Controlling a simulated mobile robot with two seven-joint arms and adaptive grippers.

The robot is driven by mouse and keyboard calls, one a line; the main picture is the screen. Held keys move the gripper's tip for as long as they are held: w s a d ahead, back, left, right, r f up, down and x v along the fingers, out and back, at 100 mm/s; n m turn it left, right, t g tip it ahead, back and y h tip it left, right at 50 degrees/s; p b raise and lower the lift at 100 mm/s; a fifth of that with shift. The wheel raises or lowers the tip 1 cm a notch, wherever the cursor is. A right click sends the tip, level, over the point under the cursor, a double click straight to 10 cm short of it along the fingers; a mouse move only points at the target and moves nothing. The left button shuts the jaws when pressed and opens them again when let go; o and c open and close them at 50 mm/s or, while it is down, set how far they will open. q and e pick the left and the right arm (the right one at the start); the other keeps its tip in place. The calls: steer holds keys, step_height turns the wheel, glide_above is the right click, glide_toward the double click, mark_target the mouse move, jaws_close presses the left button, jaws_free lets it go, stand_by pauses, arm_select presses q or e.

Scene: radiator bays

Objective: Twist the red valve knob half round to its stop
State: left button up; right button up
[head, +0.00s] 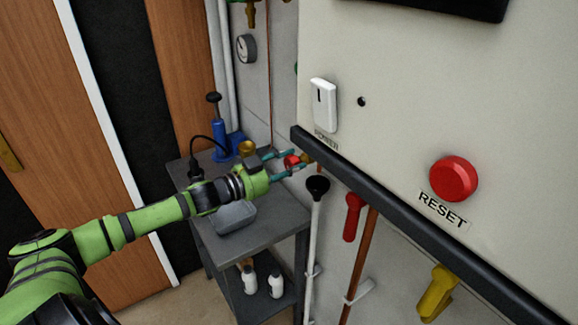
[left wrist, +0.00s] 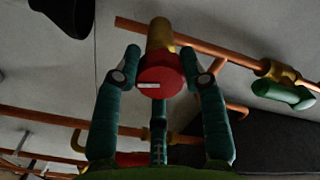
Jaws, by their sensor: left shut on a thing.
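The red valve knob (left wrist: 160,82) sits on a brass stem (left wrist: 160,34) in the left wrist view, with a white mark on its face lying about level. In the head view the knob (head: 292,161) is small and partly hidden by the fingers. My left gripper (left wrist: 162,72) is shut on the knob, one teal finger on each side of it. In the head view the left gripper (head: 287,164) reaches in beside the dark edge of the panel. My right gripper is in neither view.
A light panel (head: 400,110) with a dark lower rail (head: 390,209) stands close on the right. It carries a red RESET button (head: 454,179) and a white POWER switch (head: 324,105). A grey cart (head: 279,226) stands below my arm. Red (head: 352,216) and yellow (head: 437,292) handles sit below the rail.

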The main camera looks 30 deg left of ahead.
arm_select(q)
steer(key=shift+r+m+b, duration=0.2)
steer(key=shift+m+b, duration=0.15)
steer(key=shift+m, duration=1.35)
steer(key=o, duration=1.1)
steer(key=shift+o, duration=0.3)
steer(key=shift+f, duration=0.15)
steer(key=shift+v, duration=0.85)
steer(key=v, duration=1)
steer(key=shift+s, duration=0.1)
